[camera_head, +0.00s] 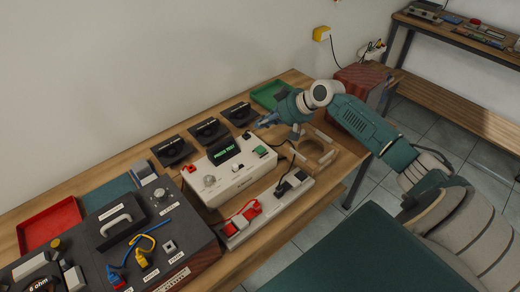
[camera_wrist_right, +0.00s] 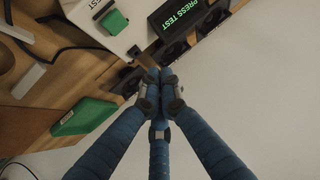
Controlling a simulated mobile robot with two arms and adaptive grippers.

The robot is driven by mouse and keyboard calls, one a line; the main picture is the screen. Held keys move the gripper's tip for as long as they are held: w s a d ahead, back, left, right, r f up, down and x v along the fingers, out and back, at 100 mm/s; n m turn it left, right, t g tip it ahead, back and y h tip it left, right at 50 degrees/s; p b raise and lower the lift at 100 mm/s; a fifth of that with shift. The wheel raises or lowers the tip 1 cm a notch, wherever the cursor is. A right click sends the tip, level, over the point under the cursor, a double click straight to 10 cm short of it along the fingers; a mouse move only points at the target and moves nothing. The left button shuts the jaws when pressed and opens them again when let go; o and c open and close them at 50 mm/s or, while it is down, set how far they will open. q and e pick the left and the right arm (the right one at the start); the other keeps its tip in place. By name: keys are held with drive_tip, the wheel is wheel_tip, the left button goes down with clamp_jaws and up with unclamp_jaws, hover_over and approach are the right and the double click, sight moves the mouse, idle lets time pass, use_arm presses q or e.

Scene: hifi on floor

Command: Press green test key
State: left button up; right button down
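The green test key (camera_head: 262,151) is a square button on top of the white tester box (camera_head: 215,190), at its right end. In the right wrist view the green key (camera_wrist_right: 115,21) lies above and left of my fingertips, next to the word TEST. The box's dark screen (camera_head: 225,154) reads PRESS TEST in green; it also shows in the wrist view (camera_wrist_right: 180,14). My right gripper (camera_head: 261,123) is beyond the key, toward the wall, and apart from it. In the wrist view its blue fingers (camera_wrist_right: 160,74) meet at the tips with nothing visible between them. My left gripper is out of view.
Several black panels (camera_head: 208,130) line the wall side. A green tray (camera_head: 270,94) lies behind my right gripper. A power strip (camera_head: 270,212) with red and black plugs runs in front of the box. A dark unit (camera_head: 150,245) with cables and a red tray (camera_head: 48,222) are at left.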

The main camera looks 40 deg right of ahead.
drive_tip(key=b, duration=0.6)
hover_over(262, 150)
wheel_tip(262, 150, down, 7)
drive_tip(key=shift+r, duration=0.15)
drive_tip(key=shift+f+b, duration=0.4)
drive_tip(key=shift+f, duration=0.55)
drive_tip(key=shift+f, duration=0.15)
drive_tip(key=shift+f, duration=0.3)
